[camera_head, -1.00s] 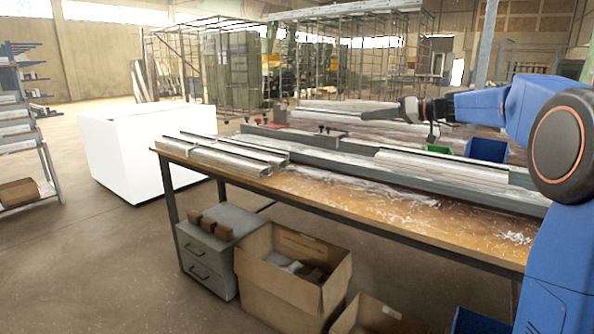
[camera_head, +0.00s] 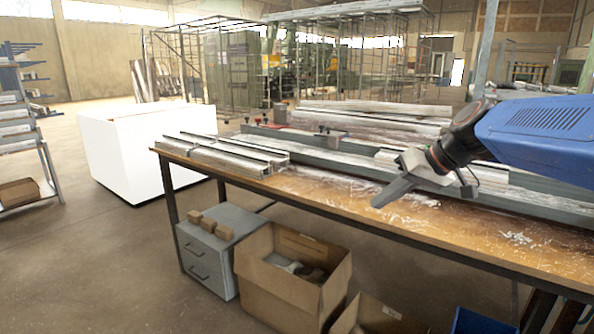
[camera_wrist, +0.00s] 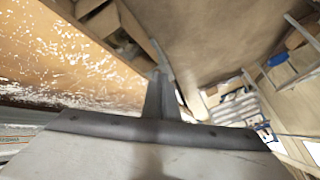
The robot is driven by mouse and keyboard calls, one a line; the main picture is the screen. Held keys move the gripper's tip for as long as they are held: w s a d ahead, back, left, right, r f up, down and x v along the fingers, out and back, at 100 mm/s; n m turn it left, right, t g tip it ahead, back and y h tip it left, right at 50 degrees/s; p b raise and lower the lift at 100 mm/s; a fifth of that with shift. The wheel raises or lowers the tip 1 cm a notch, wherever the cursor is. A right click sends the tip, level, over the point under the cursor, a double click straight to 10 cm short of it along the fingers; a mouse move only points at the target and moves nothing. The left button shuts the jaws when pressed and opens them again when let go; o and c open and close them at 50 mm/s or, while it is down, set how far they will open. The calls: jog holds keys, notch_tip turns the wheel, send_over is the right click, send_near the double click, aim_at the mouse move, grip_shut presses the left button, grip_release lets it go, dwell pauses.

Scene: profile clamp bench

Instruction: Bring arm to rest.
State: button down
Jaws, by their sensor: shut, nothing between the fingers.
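My gripper (camera_head: 392,191) is in the right half of the head view, at the end of my blue arm. Its dark fingers point down and to the left, over the front part of the wooden bench (camera_head: 350,205). The fingers are together with nothing between them. In the wrist view my gripper (camera_wrist: 161,85) shows as one closed dark shape, with the bench top (camera_wrist: 60,60) to its left and the floor beyond. The gripper hides part of the profiles behind it.
Metal profiles (camera_head: 235,157) lie on the bench's left end, and a long grey rail runs along it. A cardboard box (camera_head: 290,300) and a grey drawer unit (camera_head: 208,262) stand below. A white block (camera_head: 140,155) stands behind left. The floor at front left is clear.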

jog(key=s+d+f+m+h, duration=0.1)
jog(key=s+d+f+h, duration=0.2)
jog(key=s+f, duration=0.6)
jog(key=s+d+f+m+h, duration=0.2)
jog(key=s+d+f, duration=0.4)
jog(key=s, duration=0.9)
notch_tip(320, 180, down, 3)
jog(key=shift+s+r+h, duration=0.1)
jog(key=shift+s+h, duration=0.1)
jog(key=shift+h, duration=0.6)
